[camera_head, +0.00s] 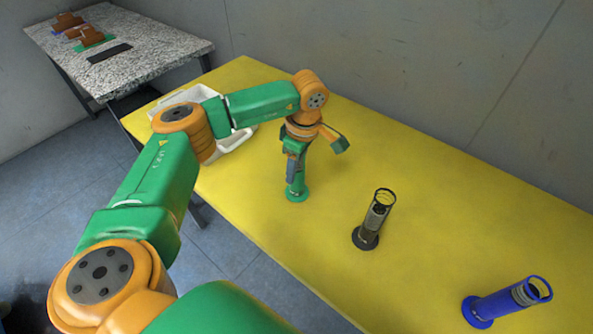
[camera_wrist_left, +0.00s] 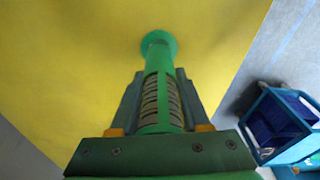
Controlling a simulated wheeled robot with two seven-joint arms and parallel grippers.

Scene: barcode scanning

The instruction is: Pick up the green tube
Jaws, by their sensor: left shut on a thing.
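The green tube (camera_head: 296,190) stands upright on the yellow table, its round green base showing below my left gripper (camera_head: 294,165). In the left wrist view the green tube (camera_wrist_left: 157,92) lies between the two fingers of my left gripper (camera_wrist_left: 160,105), with stacked ring-like pieces visible through its slotted side. My left gripper is shut on it from above. The tube's upper part is hidden by the gripper in the head view. In these views the base looks to be on or very near the table top. My right gripper is not in view.
A black tube (camera_head: 374,220) and a blue tube (camera_head: 508,300) stand to the right on the yellow table (camera_head: 440,200). A white bin (camera_head: 236,138) is behind my left arm. A speckled table (camera_head: 150,55) with small items stands at the back left.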

